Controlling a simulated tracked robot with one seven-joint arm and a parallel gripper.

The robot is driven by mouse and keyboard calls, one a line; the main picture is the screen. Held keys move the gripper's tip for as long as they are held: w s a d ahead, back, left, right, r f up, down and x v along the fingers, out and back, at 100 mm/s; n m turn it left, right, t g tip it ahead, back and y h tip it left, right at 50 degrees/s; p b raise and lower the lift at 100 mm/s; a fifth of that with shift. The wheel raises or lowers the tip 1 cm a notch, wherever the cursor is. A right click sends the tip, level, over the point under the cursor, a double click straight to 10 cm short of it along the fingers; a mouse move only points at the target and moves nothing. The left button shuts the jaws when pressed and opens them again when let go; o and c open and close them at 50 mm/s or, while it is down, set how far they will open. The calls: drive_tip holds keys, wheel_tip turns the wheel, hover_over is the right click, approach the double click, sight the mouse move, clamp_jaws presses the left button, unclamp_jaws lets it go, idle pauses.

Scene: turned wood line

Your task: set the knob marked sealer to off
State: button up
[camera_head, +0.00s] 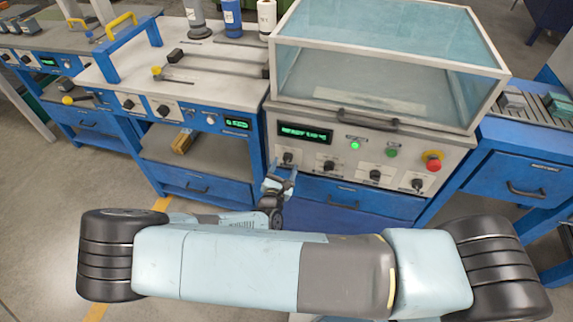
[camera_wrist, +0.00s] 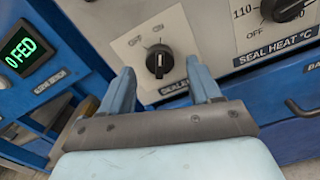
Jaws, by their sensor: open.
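A black knob (camera_wrist: 159,62) sits on a pale square plate with OFF at the upper left and ON beside it to the right. Its grip bar stands about upright in the wrist view; I cannot tell for sure which word it points to. My gripper (camera_wrist: 159,74) is open, with one finger on each side of the knob and gaps between. In the head view the knob (camera_head: 287,157) is leftmost on the machine's front panel, with my gripper (camera_head: 280,179) just below it.
To the right is another knob (camera_wrist: 289,8), labelled SEAL HEAT °C. The panel also carries a lit display (camera_head: 305,133), green lights (camera_head: 355,145) and a red stop button (camera_head: 433,160). A blue drawer (camera_head: 345,196) lies below the panel. A workbench (camera_head: 200,115) stands to the left.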

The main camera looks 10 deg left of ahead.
drive_tip(key=shift+w+d, duration=0.1)
drive_tip(key=shift+w, duration=0.8)
drive_tip(key=c, duration=1)
drive_tip(key=shift+d, duration=0.15)
drive_tip(key=shift+c, duration=0.2)
drive_tip(key=shift+n, duration=0.3)
drive_tip(key=n, duration=1.1)
drive_tip(key=shift+a+n, duration=0.2)
drive_tip(key=shift+n, duration=0.2)
